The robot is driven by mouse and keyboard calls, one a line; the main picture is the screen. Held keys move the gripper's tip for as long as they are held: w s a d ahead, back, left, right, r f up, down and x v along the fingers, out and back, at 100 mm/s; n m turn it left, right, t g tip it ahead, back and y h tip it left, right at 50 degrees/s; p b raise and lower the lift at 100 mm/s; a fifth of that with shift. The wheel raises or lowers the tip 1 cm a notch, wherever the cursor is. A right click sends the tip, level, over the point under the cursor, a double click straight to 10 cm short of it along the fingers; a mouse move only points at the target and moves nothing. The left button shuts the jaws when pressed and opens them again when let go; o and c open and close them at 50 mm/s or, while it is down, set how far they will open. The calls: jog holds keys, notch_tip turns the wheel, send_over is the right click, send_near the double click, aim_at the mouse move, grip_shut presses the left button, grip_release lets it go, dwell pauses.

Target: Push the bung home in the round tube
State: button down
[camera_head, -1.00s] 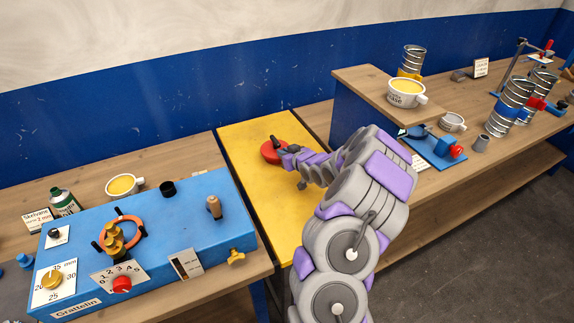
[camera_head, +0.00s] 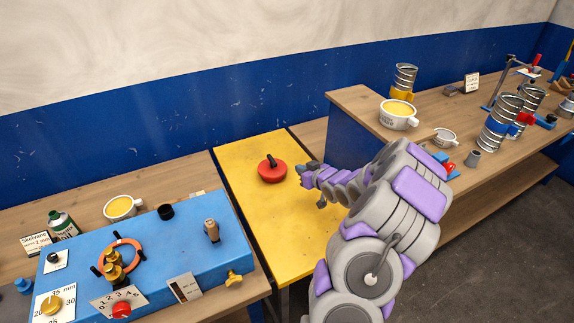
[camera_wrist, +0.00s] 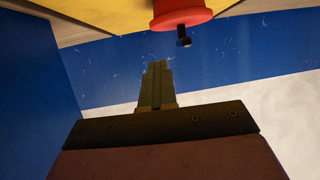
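A red round piece with a black handle (camera_head: 272,171), possibly the bung, is on the yellow tabletop (camera_head: 252,220). It also shows in the wrist view as a red disc (camera_wrist: 182,14) with a black stem at the top edge. No round tube around it can be made out. My gripper (camera_head: 308,173) is just right of the red piece, with a small gap between them. In the wrist view its fingers (camera_wrist: 157,70) are together, with nothing seen between them. Several spiral metal tubes (camera_head: 499,124) stand on the right bench.
A blue machine box (camera_head: 190,225) with knobs and dials stands at the left. The front of the yellow top is clear.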

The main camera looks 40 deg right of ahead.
jog(key=s+d+p, duration=0.1)
jog(key=s+d, duration=0.2)
jog(key=s, duration=0.4)
jog(key=shift+s+d+r+p, duration=0.15)
jog(key=shift+d+r+p, duration=0.15)
jog(key=shift+r, duration=0.1)
jog(key=shift+c, duration=1.9)
grip_release()
